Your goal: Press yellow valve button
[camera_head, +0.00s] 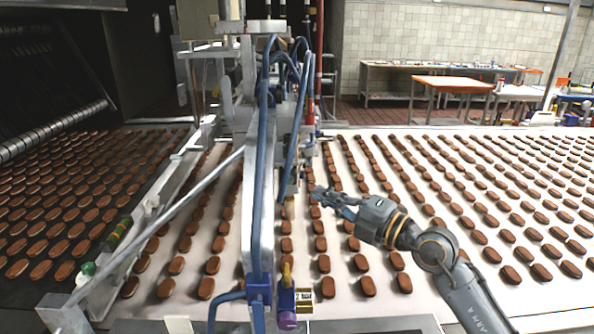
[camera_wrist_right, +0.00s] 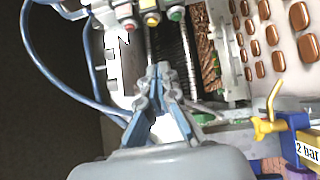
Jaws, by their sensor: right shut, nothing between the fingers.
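In the right wrist view, a round yellow button (camera_wrist_right: 152,18) sits at the top between a red button (camera_wrist_right: 129,24) and a green button (camera_wrist_right: 175,13) on a pale metal housing. A yellow valve handle (camera_wrist_right: 265,127) stands at the right on a blue fitting. This yellow handle also shows in the head view (camera_head: 287,273), low on the machine frame. My right gripper (camera_head: 315,191) reaches left toward the frame, above the conveyor. In the wrist view its fingertips (camera_wrist_right: 160,70) are together and empty, below the buttons in the picture. My left gripper is not in view.
The machine frame (camera_head: 263,160) with blue hoses stands across the conveyor. Rows of brown biscuits lie on the white belt (camera_head: 450,290) and on the dark belt at the left. A "2 bar" label (camera_wrist_right: 308,152) is beside the valve. Orange-topped tables (camera_head: 453,83) stand behind.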

